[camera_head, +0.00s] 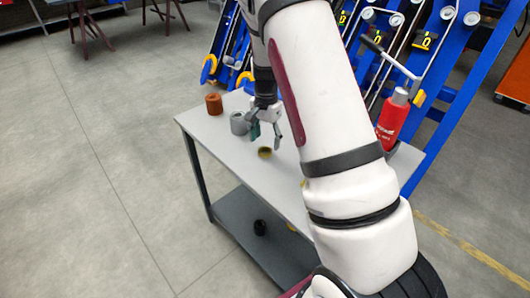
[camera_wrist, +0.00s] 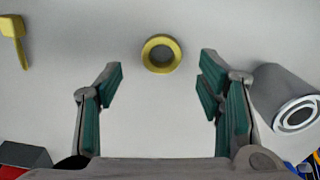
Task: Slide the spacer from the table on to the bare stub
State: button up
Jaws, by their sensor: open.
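The spacer looks to be the yellow ring lying flat on the table; it shows in the wrist view (camera_wrist: 147,53) and in the head view (camera_head: 264,153). My gripper (camera_head: 262,136) is open and empty above the table. In the wrist view its green-padded fingers (camera_wrist: 162,88) are spread wide, with the ring ahead of them, between their lines and apart from both. The blue chassis (camera_head: 466,72) stands behind the table. I cannot pick out the bare stub; my arm hides part of the chassis.
A yellow-headed piece (camera_wrist: 13,27) lies at left.

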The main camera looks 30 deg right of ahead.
aim_at(265, 147)
notch_tip(265, 147, down, 4)
jog(key=shift+a, duration=0.15)
jog(key=c, duration=1.3)
jog(key=shift+r, duration=0.15)
